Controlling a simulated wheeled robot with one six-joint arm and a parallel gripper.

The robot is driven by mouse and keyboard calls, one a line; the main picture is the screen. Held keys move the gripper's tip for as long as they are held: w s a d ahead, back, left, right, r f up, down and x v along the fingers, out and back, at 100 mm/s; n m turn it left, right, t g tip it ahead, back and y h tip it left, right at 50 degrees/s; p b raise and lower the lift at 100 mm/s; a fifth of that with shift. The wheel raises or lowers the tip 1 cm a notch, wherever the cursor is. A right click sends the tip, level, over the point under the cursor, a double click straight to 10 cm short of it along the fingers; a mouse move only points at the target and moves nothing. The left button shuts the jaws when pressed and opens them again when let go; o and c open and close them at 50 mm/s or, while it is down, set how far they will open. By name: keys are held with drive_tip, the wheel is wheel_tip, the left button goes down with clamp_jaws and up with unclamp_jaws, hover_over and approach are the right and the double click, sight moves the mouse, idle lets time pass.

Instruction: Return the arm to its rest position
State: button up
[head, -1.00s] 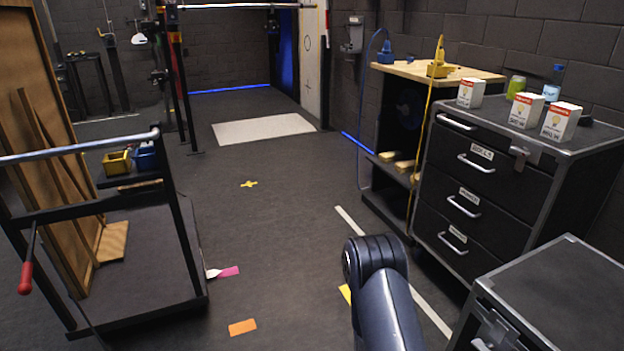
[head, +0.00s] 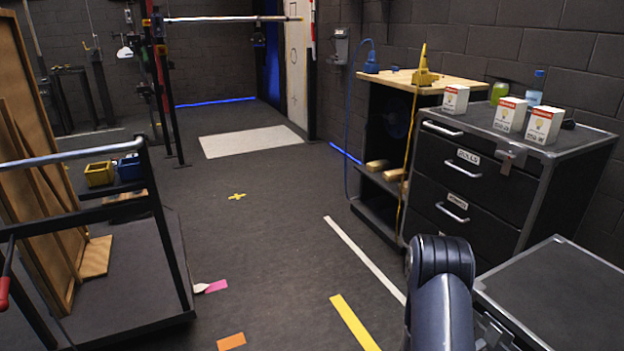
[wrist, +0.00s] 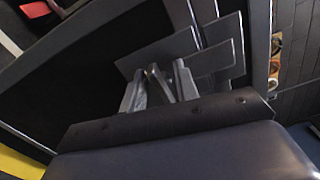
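My arm (head: 440,290) rises from the bottom edge of the head view, right of centre, with its rounded dark joint uppermost. It appears in front of the low grey-topped cabinet at lower right. I cannot tell how far apart the fingers are. No held object can be made out.
A low cabinet (head: 560,300) stands close at right. Behind it a drawer cabinet (head: 470,180) carries several white boxes, a green can and a bottle. A metal-railed cart (head: 165,240) stands left. Open floor (head: 260,245) with coloured tape lies between.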

drive_tip(key=m+b, duration=0.1)
drive_tip(key=m, duration=0.1)
drive_tip(key=m+b, duration=0.1)
drive_tip(key=m, duration=0.1)
drive_tip(key=shift+s+r, duration=0.1)
drive_tip(key=shift+r, duration=0.1)
idle(0.4)
